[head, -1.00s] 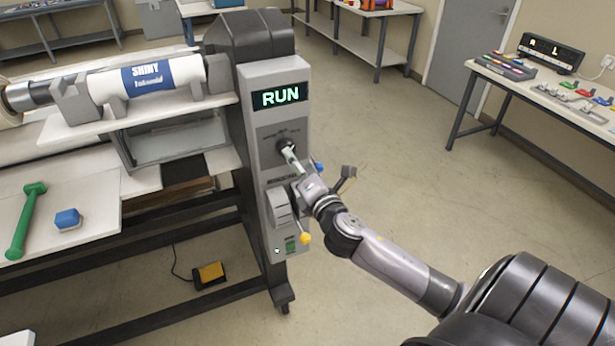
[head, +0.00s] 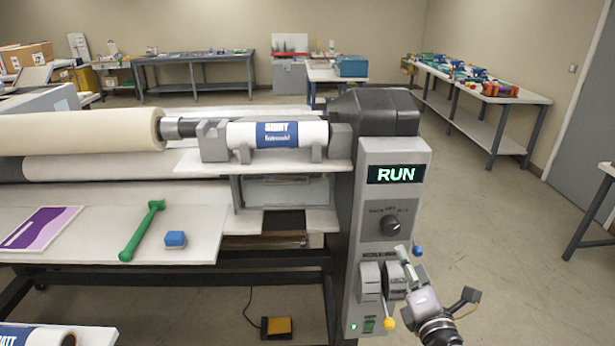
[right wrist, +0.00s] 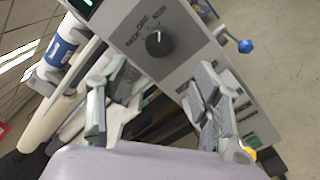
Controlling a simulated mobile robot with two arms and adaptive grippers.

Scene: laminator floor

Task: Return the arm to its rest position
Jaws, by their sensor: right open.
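My right gripper (head: 408,262) is open and empty in front of the laminator's control panel (head: 378,310). In the head view it appears below and right of the black dial (head: 390,225), apart from it. The right wrist view shows its spread fingers (right wrist: 160,95) with the dial (right wrist: 159,43) beyond them and nothing between them. The lit display (head: 396,174) reads RUN. My left gripper is not in view.
A yellow-knobbed lever (head: 389,323) and a blue knob (head: 417,250) stick out close to my right gripper. A green-handled tool (head: 143,230) and a blue block (head: 175,239) lie on the laminator bed. Floor right of the panel is clear.

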